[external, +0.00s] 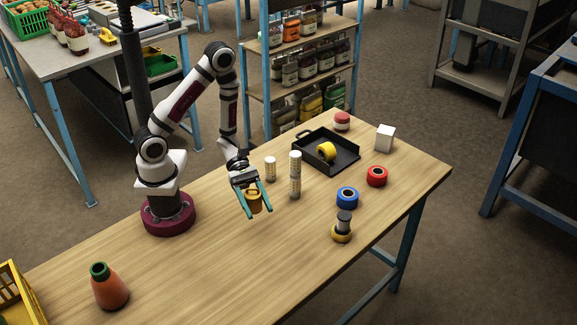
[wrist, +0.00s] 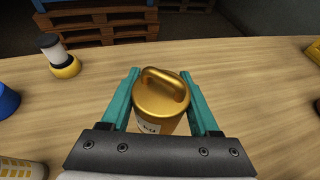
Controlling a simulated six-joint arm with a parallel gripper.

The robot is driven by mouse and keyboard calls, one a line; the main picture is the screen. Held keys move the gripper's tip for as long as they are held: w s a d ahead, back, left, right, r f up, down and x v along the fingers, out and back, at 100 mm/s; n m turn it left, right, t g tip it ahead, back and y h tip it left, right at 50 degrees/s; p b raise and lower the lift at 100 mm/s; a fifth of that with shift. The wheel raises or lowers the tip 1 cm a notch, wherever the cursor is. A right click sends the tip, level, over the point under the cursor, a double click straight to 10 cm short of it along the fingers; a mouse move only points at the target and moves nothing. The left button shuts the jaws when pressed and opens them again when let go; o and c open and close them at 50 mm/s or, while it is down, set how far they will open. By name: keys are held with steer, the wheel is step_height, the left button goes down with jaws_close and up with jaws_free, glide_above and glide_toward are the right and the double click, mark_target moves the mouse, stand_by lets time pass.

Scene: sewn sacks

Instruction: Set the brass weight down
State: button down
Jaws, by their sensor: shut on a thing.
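The brass weight (external: 254,202) is a gold cylinder with a loop handle on top. My gripper (external: 257,203) has its teal fingers on either side of it and is shut on it. In the wrist view the weight (wrist: 160,98) stands upright between the two fingers (wrist: 163,103), handle up, with a partly hidden label on its near side. Its lower part is hidden by the gripper body in that view. I cannot tell whether its base touches the wooden table (external: 190,265) or hangs just above it.
Right of my gripper stand two pale cylinders (external: 295,175) (external: 270,168). Behind them a black tray (external: 345,164) holds a yellow roll (external: 326,151). Blue (external: 347,197) and red (external: 376,176) rolls, a white cube (external: 385,137) and a yellow-based black-topped object (external: 342,228) are farther right. The front middle is clear.

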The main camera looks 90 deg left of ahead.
mark_target(255, 236)
steer(key=f, duration=0.5)
steer(key=s+f, duration=0.1)
steer(key=f, duration=0.2)
steer(key=shift+d+f, duration=0.3)
steer(key=shift+f, duration=0.05)
steer(key=shift+c, duration=0.6)
jaws_free()
